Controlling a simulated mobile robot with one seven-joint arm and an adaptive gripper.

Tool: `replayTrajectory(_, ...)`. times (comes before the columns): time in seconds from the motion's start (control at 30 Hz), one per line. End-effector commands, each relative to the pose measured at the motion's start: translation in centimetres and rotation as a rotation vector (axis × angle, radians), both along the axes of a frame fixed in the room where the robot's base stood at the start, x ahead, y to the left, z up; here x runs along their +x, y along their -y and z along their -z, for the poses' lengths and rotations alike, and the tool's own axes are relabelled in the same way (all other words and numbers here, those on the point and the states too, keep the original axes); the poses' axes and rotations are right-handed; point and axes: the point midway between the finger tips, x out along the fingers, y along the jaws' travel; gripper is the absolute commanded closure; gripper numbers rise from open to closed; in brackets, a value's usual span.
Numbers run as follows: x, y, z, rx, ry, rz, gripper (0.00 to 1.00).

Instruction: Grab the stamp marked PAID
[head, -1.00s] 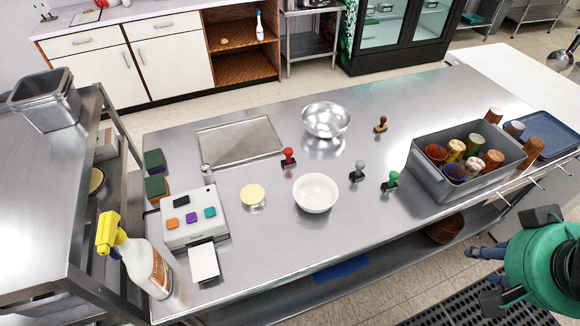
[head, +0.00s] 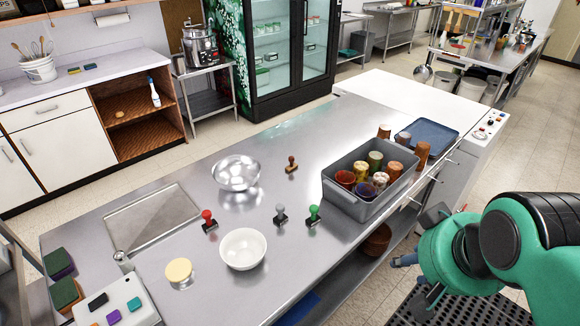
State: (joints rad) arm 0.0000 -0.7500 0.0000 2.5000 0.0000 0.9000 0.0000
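Several hand stamps stand upright on the steel counter (head: 330,125) in the head view. One has a red handle (head: 208,218), one a grey handle (head: 280,214), one a green handle (head: 314,214) and one a brown wooden handle (head: 291,163). Their markings cannot be read, so I cannot tell which is marked PAID. My gripper (head: 400,262) is at the lower right, beside the counter's front edge and apart from all the stamps. It is small and partly hidden by my green arm, so its opening is unclear.
A grey bin (head: 338,196) of cups stands right of the green stamp, with a blue tray (head: 428,136) behind it. A white bowl (head: 243,249) and a metal bowl (head: 236,172) stand near the stamps.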

Motion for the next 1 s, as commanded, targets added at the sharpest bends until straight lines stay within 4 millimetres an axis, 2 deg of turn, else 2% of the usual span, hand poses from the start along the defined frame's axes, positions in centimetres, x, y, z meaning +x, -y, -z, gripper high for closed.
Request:
replayTrajectory(0.1, 0.0, 0.0, 0.0, 0.0, 0.0, 0.0, 0.62)
replayTrajectory(0.13, 0.0, 0.0, 0.0, 0.0, 0.0, 0.0, 0.64)
replayTrajectory(0.17, 0.0, 0.0, 0.0, 0.0, 0.0, 0.0, 0.7)
replayTrajectory(0.63, 0.6, -0.1, -0.6, 0.0, -0.001, 0.0, 0.7)
replayTrajectory(0.77, 2.1, -0.2, -1.5, 0.0, -0.006, -0.001, 0.7)
replayTrajectory(1.0, 7.1, -0.8, -4.4, -0.001, -0.016, -0.002, 0.7)
